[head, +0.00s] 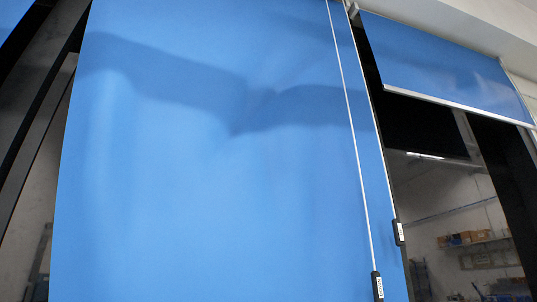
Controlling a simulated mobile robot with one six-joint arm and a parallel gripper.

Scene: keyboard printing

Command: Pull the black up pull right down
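Two black pulls with white labels hang on thin white cords at the right side of a large blue blind (200,200). The right pull (399,233) hangs higher in the picture, by the blind's right edge. The left pull (377,287) hangs lower, in front of the blue fabric near the bottom of the frame. The label writing is too small to read, so I cannot tell which one is marked up. My gripper is not in view.
A second blue blind (445,65) at the upper right is partly lowered, with a pale bottom bar. Below it, dark-framed glass shows shelves (475,240) with boxes. A dark shadow crosses the large blind. Another dark frame stands at the left.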

